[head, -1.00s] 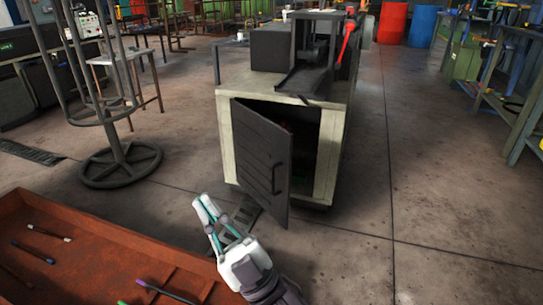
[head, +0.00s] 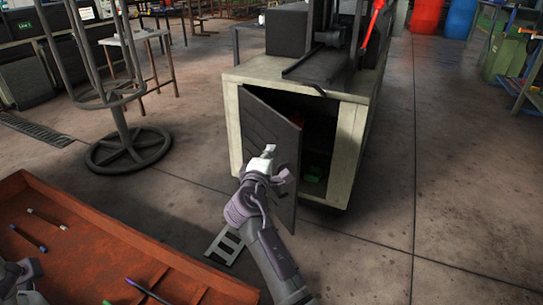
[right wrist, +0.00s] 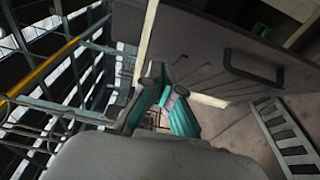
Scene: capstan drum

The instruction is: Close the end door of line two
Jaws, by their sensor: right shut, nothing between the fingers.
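The dark end door (head: 262,130) of the pale cabinet (head: 347,152) stands ajar, hinged at its left, with its free right edge swung out towards me. My right gripper (head: 268,152) is shut and empty, in front of the door's outer face. In the right wrist view the fingertips (right wrist: 163,82) are near the door (right wrist: 205,45), to the left of its bar handle (right wrist: 254,68); I cannot tell whether they touch it. A piece of my left arm shows at the lower left, but its gripper does not.
A rust-red tray (head: 100,222) with several thin sticks lies at the lower left. A round-based stand (head: 128,155) is left of the cabinet. A slotted plate (head: 224,246) lies on the floor below the door.

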